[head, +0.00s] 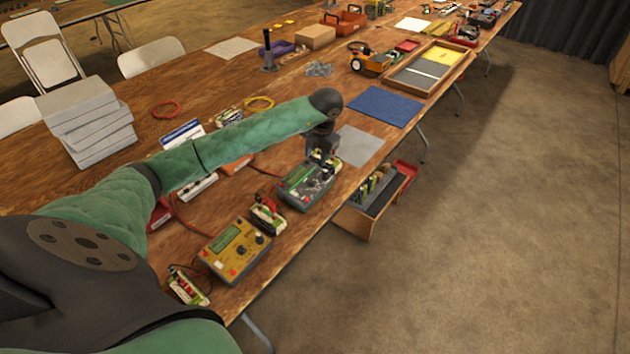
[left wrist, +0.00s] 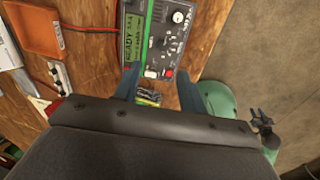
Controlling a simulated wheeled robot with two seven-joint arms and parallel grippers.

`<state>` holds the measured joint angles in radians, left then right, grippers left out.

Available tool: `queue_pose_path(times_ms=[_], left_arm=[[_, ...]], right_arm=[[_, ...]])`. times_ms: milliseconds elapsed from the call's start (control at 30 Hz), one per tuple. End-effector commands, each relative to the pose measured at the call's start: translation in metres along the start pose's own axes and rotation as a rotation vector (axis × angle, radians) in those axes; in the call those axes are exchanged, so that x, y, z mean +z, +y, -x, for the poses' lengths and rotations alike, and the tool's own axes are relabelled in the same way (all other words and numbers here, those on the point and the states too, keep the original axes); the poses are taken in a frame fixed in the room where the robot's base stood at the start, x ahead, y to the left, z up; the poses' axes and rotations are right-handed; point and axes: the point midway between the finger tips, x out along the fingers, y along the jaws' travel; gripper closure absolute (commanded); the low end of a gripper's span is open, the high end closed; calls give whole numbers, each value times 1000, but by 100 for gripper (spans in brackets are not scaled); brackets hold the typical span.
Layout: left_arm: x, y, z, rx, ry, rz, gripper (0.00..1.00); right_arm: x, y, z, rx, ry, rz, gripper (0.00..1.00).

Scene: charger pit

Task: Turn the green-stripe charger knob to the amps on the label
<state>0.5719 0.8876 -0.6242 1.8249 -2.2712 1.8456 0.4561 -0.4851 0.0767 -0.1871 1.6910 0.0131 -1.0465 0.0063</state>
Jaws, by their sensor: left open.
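The green-stripe charger (head: 308,182) is a dark box on the table, with a green strip and display along one side. In the left wrist view the charger (left wrist: 153,38) shows a lit green screen with READY and digits too blurred to be sure of. Its pale round knob (left wrist: 179,17) sits near the top of the panel. My left gripper (head: 322,158) is over the far end of the charger. In the left wrist view its two fingers (left wrist: 158,80) are apart, with nothing held between them. A small battery pack (left wrist: 148,97) shows beyond them; its label is unreadable.
A yellow charger (head: 237,249) stands nearer, with battery packs beside it (head: 267,214) and (head: 188,287). An orange tray (left wrist: 30,27) and red cables lie left of the green-stripe charger. The table edge drops to open floor on the right.

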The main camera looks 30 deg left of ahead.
Motion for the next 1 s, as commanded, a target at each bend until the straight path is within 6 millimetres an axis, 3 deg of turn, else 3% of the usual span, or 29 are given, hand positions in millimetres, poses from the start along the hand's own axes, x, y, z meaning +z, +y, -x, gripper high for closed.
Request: queue_pose_path(times_ms=[33,200,300,433,667,1000], left_arm=[[0,-2,-14,0,0,0,59],[0,-5,-27,0,0,0,59],[0,-6,-31,0,0,0,59],[0,-6,-33,0,0,0,59],[0,-6,-48,-1,2,0,59],[-1,-6,-89,-1,2,0,59]], right_arm=[[-5,-3,12,-5,1,-3,64],[-15,-10,64,-18,-12,-8,64],[-17,-12,84,-22,-18,-9,64],[-18,-13,95,-24,-22,-10,64],[-11,-11,76,-21,-28,-10,64],[12,-4,24,-11,-33,-10,64]])
